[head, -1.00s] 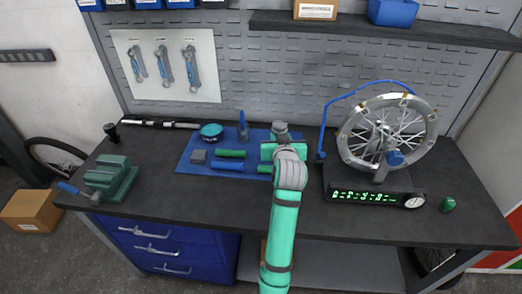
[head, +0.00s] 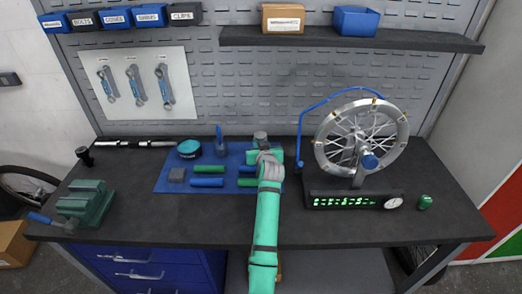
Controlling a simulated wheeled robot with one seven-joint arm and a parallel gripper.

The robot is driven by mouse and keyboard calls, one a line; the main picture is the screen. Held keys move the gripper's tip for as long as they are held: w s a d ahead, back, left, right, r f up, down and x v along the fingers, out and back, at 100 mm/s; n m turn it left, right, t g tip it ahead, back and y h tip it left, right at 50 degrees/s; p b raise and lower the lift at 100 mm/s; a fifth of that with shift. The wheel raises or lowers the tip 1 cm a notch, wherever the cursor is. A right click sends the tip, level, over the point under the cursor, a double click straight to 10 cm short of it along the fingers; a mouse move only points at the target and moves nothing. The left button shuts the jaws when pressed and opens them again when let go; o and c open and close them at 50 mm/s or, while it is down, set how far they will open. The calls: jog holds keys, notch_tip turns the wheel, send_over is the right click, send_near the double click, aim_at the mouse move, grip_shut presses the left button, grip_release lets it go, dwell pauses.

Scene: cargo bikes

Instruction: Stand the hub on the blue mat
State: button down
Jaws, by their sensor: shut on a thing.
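The blue mat (head: 172,160) lies on the dark workbench, left of the wheel stand. My arm reaches in from the front, and my gripper (head: 260,149) is over the mat's right end. It is shut on the hub (head: 261,137), a grey piece that shows just beyond the gripper. The gripper hides the hub's lower part, so I cannot tell whether it touches the mat.
On the mat are a teal round tin (head: 189,149), a grey block (head: 177,175), a blue upright tool (head: 219,141), and several green and blue grips (head: 209,170). The wheel on its stand (head: 362,137) is close on the right. A green vise (head: 85,203) stands at left.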

jog(key=shift+w+f, duration=0.2)
jog(key=shift+w, duration=0.05)
jog(key=shift+f, duration=1.6)
jog(key=c, duration=1.5)
grip_release()
jog(key=shift+f, duration=0.15)
jog(key=shift+o, duration=0.2)
jog(key=v, duration=1.2)
